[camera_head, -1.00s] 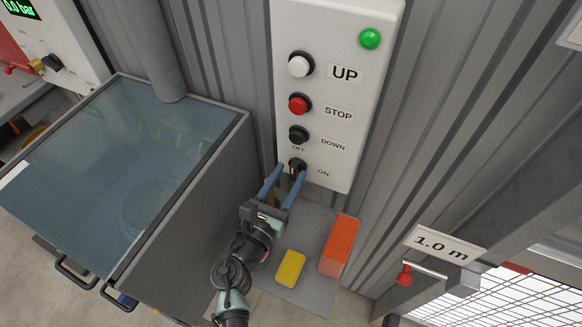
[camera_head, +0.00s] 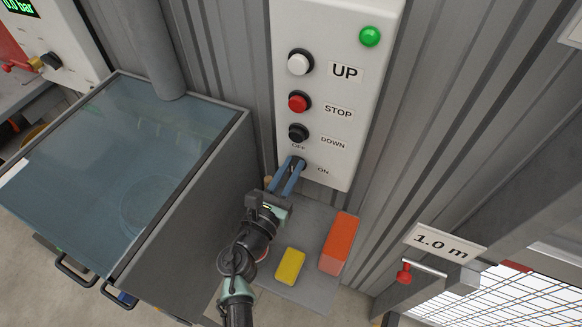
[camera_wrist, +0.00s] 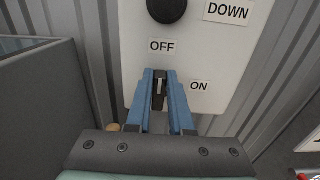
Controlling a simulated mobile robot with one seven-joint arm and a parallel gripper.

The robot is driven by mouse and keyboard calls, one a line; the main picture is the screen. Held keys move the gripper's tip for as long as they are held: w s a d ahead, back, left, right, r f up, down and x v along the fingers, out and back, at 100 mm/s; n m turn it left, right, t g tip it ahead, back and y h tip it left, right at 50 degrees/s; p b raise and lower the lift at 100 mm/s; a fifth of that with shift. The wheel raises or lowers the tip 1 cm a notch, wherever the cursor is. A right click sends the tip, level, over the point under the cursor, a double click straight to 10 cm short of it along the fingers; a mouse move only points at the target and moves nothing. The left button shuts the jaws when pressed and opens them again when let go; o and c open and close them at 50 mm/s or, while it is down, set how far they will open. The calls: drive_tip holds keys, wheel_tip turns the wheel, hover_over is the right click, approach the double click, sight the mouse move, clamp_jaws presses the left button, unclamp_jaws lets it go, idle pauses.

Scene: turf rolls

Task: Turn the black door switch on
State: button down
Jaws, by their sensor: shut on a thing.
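The black door switch (camera_wrist: 159,88) is at the bottom of the white control panel (camera_head: 335,100), between the OFF and ON labels. In the wrist view its black knob with a light line shows between my blue fingers. My gripper (camera_head: 296,162) reaches up to the panel from below and is shut on the switch. It also shows in the wrist view (camera_wrist: 162,78). The fingers partly hide the knob. The light line on the knob looks about upright in the wrist view. A green lamp (camera_head: 370,38) is at the panel's top right.
Above the switch are a white UP button (camera_head: 300,64), a red STOP button (camera_head: 299,102) and a black DOWN button (camera_head: 298,133). A grey glass-topped cabinet (camera_head: 180,190) stands at left. A yellow block (camera_head: 290,265) and an orange block (camera_head: 339,243) lie on a grey shelf below.

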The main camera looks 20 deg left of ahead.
drive_tip(key=shift+f+m+b, duration=0.1)
drive_tip(key=shift+m+b, duration=0.25)
drive_tip(key=shift+m, duration=0.05)
drive_tip(key=m+b, duration=0.3)
drive_tip(key=m, duration=0.1)
drive_tip(key=d+f+m+b, duration=0.1)
drive_tip(key=m+b, duration=0.3)
drive_tip(key=d+m+b, duration=0.1)
drive_tip(key=m+b, duration=0.3)
drive_tip(key=shift+f+m, duration=0.3)
drive_tip(key=shift+f+m+b, duration=0.2)
drive_tip(key=shift+m+b, duration=1.65)
drive_tip(key=shift+m, duration=0.45)
drive_tip(key=c, duration=0.8)
unclamp_jaws()
drive_tip(key=shift+s, duration=0.1)
